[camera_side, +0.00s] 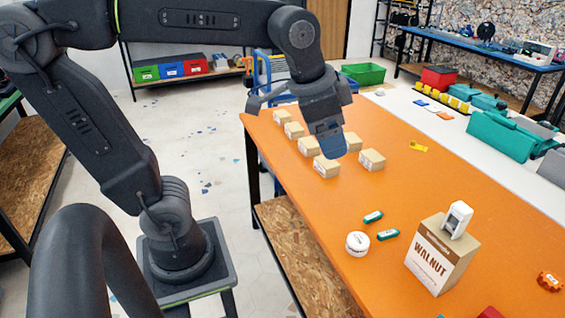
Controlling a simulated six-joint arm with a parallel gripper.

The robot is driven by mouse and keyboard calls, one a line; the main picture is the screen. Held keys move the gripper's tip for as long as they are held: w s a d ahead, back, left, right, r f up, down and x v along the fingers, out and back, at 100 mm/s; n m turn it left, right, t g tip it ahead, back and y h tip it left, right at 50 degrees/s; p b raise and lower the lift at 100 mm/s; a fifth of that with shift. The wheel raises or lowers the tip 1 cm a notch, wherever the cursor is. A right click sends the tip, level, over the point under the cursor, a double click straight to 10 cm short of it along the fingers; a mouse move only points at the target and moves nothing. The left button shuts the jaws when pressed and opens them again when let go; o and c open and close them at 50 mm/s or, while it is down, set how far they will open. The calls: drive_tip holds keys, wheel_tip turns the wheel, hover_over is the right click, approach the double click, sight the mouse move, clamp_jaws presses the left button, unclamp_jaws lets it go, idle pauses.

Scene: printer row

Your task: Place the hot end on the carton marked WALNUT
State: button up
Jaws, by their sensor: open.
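The carton marked WALNUT (432,262) stands upright on the orange table, near its front right. A white block-like part with a grey recessed face, which looks like the hot end (458,217), sits on top of the carton toward its right side. My gripper (332,150) is open and points down over the group of small tan boxes, well behind and left of the carton. It is apart from the white part. I see nothing held between its fingers, though their blue tips partly overlap the boxes in this view.
Several small tan boxes (326,167) stand under and around my gripper. A white round tub (358,244) and two green cylinders (388,235) lie left of the carton. An orange-red knob (550,281) is to its right. The middle of the orange table (400,190) is clear.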

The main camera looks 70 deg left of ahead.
drive_tip(key=s+a+f+n+t, duration=0.1)
drive_tip(key=s+f+n, duration=0.3)
drive_tip(key=s, duration=0.3)
drive_tip(key=shift+s+a+f, duration=0.35)
drive_tip(key=shift+f, duration=0.4)
